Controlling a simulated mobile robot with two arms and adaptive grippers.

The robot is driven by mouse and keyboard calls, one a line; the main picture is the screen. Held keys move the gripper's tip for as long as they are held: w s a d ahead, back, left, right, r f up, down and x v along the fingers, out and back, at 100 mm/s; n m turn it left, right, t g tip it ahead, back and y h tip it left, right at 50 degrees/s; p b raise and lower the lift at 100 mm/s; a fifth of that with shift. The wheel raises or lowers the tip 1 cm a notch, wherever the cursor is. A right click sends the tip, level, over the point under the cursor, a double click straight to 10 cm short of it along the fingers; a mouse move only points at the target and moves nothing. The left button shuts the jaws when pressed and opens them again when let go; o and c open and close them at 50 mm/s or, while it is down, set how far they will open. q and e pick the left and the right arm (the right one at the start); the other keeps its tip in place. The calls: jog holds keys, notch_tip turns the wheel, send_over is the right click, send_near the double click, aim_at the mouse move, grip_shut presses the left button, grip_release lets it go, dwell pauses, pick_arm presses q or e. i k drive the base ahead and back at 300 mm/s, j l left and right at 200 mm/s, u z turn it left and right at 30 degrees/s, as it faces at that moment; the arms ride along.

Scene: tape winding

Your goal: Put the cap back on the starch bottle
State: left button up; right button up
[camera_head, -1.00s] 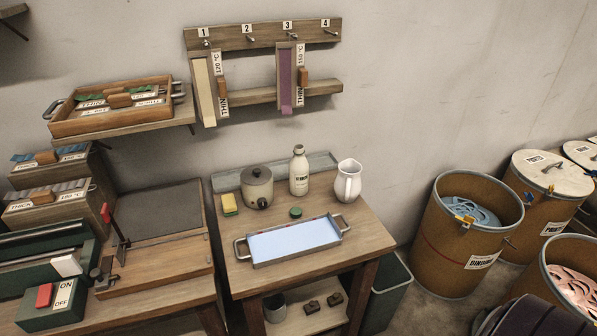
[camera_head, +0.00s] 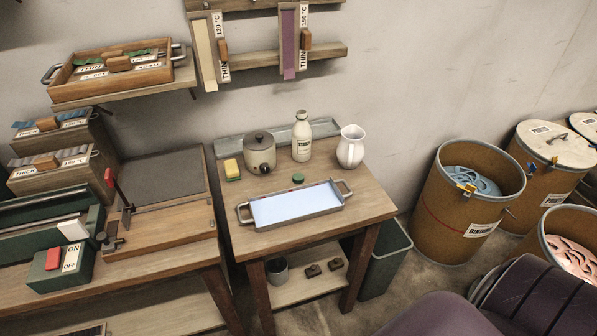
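The starch bottle (camera_head: 302,139) is white with a label and stands upright on the small wooden table, between the grey pot and the white jug. Its top looks narrow and pale; I cannot make out its opening. A small green cap (camera_head: 298,178) lies on the table in front of the bottle, just behind the metal tray. It is apart from the bottle. Neither gripper shows in the view. A dark purple rounded part of my own body fills the lower right corner.
On the wooden table (camera_head: 374,207) are a metal tray (camera_head: 243,214) with pale blue content, a pot (camera_head: 260,153), a white jug (camera_head: 351,147) and a yellow-green sponge (camera_head: 232,169). A bench with a press stands left. Open drums (camera_head: 437,219) stand right, a dark bin (camera_head: 386,262) beside the table.

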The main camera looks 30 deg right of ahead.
aim_at(301, 136)
jog(key=i+z, duration=0.2)
jog(key=z, duration=0.2)
jog(key=i+z, duration=0.2)
jog(key=z, duration=0.2)
